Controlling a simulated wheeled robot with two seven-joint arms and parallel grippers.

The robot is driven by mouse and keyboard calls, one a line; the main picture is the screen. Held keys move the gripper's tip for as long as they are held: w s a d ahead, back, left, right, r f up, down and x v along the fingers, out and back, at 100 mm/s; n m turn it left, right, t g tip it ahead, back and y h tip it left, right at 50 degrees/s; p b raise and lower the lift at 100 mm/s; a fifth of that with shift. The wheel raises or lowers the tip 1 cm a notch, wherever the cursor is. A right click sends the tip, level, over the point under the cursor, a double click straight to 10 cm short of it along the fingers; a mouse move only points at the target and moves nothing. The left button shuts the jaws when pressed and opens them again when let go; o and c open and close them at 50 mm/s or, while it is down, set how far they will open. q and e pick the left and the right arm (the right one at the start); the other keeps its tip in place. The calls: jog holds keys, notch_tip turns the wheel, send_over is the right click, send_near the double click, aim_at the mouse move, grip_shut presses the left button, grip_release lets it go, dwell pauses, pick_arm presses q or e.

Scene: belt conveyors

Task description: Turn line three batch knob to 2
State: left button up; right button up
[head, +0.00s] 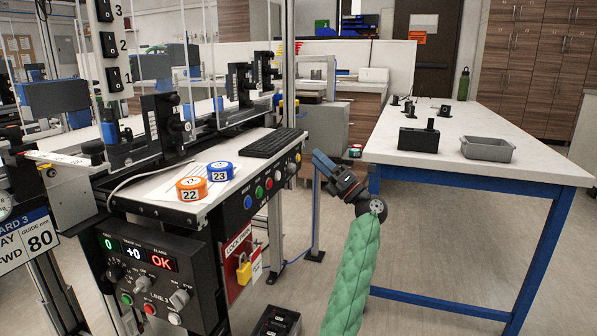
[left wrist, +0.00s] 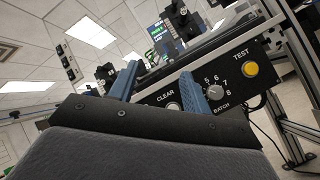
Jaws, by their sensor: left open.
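The batch knob (left wrist: 214,92) shows in the left wrist view as a small light knob above the word BATCH. Digits 5 to 8 are readable around it; the lower digits are hidden or unclear, and I cannot tell its setting. It sits on a black panel (left wrist: 238,97) between a CLEAR button (left wrist: 173,107) and a yellow TEST button (left wrist: 250,69). The same panel seems to run along the conveyor's front in the head view (head: 256,209). My left gripper (head: 322,165) is open and empty, apart from the panel, its fingers (left wrist: 160,86) pointing towards it. My right gripper is not in view.
A control box (head: 150,270) marked LINE 3 stands at lower left, with displays and several knobs. A white table (head: 485,178) with a blue frame stands at right.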

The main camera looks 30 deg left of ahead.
aim_at(295, 169)
pick_arm(q)
jog(key=w+a+f+t+h, duration=0.2)
jog(key=w+a+f+h, duration=0.15)
jog(key=f, duration=0.45)
jog(key=shift+n, duration=0.3)
jog(key=shift+w+f+b+x, duration=0.15)
jog(key=shift+b+x, duration=0.15)
jog(key=shift+x, duration=1.45)
jog(key=shift+w+f+b+x, duration=0.1)
jog(key=shift+b+x, duration=0.15)
jog(key=shift+x, duration=1.5)
jog(key=shift+a, duration=0.1)
jog(key=shift+c, duration=0.2)
jog(key=c, duration=0.9)
